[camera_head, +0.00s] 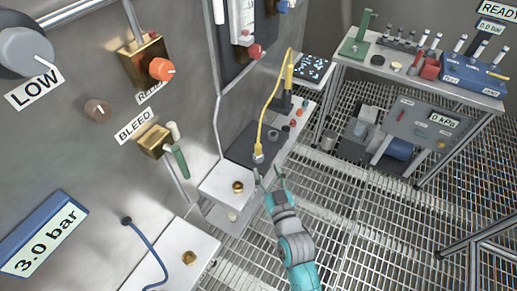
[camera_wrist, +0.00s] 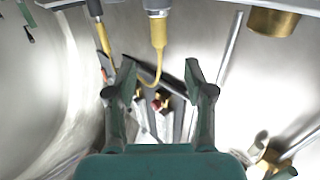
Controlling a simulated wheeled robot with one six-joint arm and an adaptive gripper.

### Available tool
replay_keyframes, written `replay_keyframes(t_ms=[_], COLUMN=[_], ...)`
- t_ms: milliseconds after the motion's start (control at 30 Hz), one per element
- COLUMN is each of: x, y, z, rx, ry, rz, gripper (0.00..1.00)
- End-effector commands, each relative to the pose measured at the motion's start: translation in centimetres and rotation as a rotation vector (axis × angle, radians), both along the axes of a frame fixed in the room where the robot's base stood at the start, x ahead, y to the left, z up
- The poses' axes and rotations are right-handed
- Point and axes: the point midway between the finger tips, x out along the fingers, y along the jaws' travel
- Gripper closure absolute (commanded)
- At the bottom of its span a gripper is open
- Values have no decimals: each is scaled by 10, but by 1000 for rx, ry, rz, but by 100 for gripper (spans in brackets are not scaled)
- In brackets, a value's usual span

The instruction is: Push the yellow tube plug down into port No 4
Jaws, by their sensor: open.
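The yellow tube (camera_head: 268,108) hangs from a yellow-topped holder (camera_head: 289,70) and curves down to a pale metal plug end (camera_head: 258,152) beside the wall bench. In the wrist view the plug (camera_wrist: 157,28) is yellow with a metal collar, and its tube loops below it, in line with the gap between my fingers. My gripper (camera_head: 270,174) is open, just below and to the right of the plug in the head view. In the wrist view my gripper (camera_wrist: 160,80) has its fingers wide apart, with no grip on the plug. No label reading No 4 is legible.
White bench blocks with brass fittings (camera_head: 238,187) line the wall at left. A dark plate (camera_head: 245,150) lies by the plug. A brass fitting (camera_wrist: 272,20) is at upper right in the wrist view.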

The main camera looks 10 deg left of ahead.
Motion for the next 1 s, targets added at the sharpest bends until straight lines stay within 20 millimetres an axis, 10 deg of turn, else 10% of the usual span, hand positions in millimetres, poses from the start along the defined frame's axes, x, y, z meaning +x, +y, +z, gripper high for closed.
replay_keyframes(t_ms=[1000], x=[95], y=[43], z=[-6], rx=[0], ry=[-1], rz=[0], gripper=[47])
